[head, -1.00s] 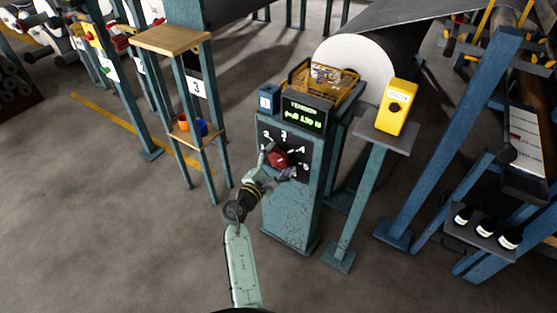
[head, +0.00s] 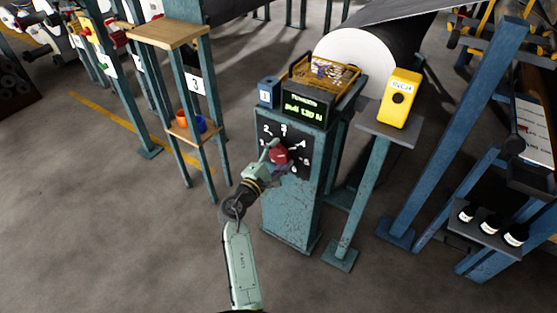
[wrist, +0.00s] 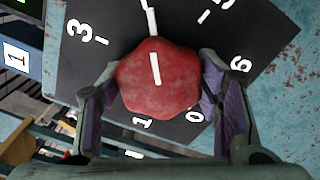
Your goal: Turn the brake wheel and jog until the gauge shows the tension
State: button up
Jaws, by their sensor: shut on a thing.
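The red brake wheel (wrist: 160,82) is a faceted knob with a white pointer line, set on a black dial plate (wrist: 82,60) with white numbers. My gripper (wrist: 158,88) has one finger on each side of the knob and is shut on it. In the head view my gripper (head: 272,163) reaches the red knob (head: 279,155) on the front of the blue-green cabinet (head: 293,205). The gauge display (head: 304,109) on top shows green text headed TENSION; its number is too blurred to read surely.
Blue frames stand at the right.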

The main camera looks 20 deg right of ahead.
dwell(0.3)
jog(key=o, duration=1.2)
jog(key=shift+c, duration=0.2)
jog(key=shift+s+a, duration=0.1)
jog(key=v, duration=1.2)
